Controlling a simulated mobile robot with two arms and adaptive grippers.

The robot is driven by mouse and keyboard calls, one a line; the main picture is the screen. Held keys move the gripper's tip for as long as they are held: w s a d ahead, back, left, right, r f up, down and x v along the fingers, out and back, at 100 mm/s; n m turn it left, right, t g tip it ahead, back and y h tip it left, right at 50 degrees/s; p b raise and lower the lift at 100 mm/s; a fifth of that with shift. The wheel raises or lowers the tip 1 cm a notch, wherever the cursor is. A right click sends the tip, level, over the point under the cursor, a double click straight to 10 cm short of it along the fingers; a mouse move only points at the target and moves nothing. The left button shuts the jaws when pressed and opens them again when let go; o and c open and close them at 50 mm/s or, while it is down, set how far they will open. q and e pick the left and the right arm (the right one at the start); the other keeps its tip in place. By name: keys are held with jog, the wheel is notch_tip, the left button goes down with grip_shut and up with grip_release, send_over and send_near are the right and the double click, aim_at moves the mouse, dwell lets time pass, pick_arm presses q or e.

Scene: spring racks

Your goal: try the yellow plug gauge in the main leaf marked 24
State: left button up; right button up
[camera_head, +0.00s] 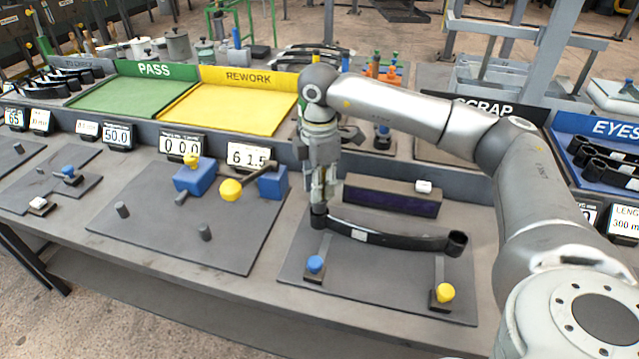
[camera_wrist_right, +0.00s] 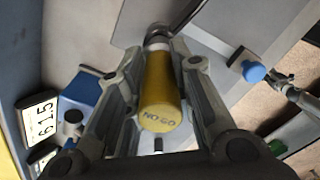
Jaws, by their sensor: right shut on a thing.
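My right gripper (camera_head: 322,196) is shut on the yellow plug gauge (camera_wrist_right: 160,98), whose end reads NO GO in the right wrist view. In the head view the fingers mostly hide the gauge. The main leaf (camera_head: 400,238) is a dark curved strip with a rolled eye at each end and a small white label too small to read. My gripper is right above its left eye (camera_head: 318,218). The gauge's metal tip (camera_wrist_right: 157,34) points towards this eye; I cannot tell whether it is inside. My left gripper is not in view.
A dark box (camera_head: 391,197) stands behind the leaf. A blue knob (camera_head: 315,264) and a yellow knob (camera_head: 445,292) stand at the plate's front. Left are blue blocks (camera_head: 195,178) and a 61.5 display (camera_head: 248,156). The green PASS (camera_head: 135,96) and yellow REWORK (camera_head: 235,108) trays lie behind.

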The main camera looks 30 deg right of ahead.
jog(key=shift+f, duration=0.2)
dwell(1.1)
jog(key=shift+r, duration=0.1)
jog(key=shift+r+p, duration=0.95)
jog(key=shift+r, duration=0.5)
jog(key=shift+r+p, duration=1.45)
jog(key=shift+r, duration=0.55)
